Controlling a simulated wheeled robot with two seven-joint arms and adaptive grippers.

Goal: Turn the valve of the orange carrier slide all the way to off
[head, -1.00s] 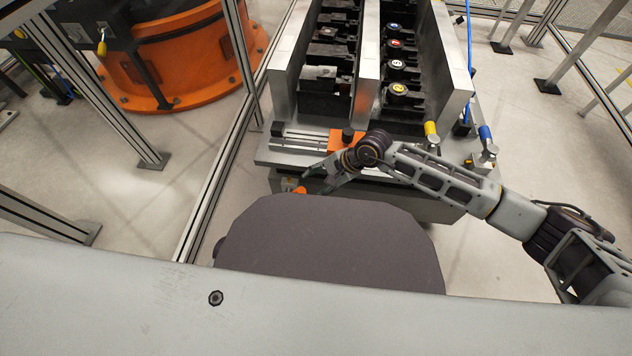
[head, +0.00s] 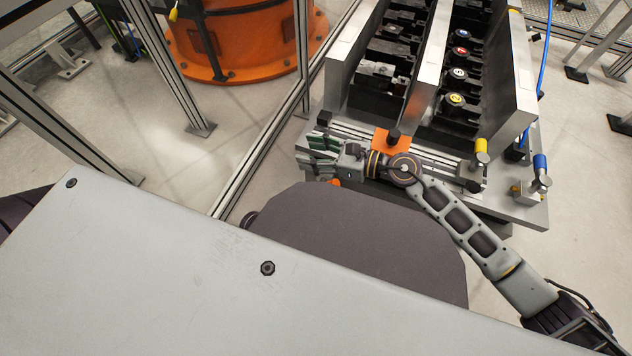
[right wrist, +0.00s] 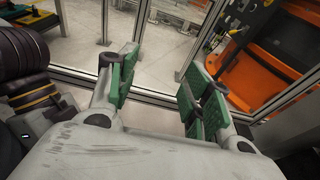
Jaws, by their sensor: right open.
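The orange carrier slide (head: 393,142) is a small orange block with a black knob, on a metal rail at the front of the fixture. A yellow-handled valve (head: 480,153) stands to the right of the rail, and a blue-handled valve (head: 540,168) farther right. A small orange part (head: 335,182) shows low at the front edge, just below my right gripper (head: 306,156). That gripper is open and empty, its green-padded fingers pointing left in front of the rail's left end. The right wrist view shows nothing between its fingers (right wrist: 155,78). My wrist partly covers the slide. My left gripper is out of view.
Tall metal plates (head: 420,75) with dark carriers between them rise behind the rail. An aluminium frame post (head: 300,60) stands to the left. A large orange round base (head: 245,45) is behind it. Open floor (head: 190,160) lies to the left.

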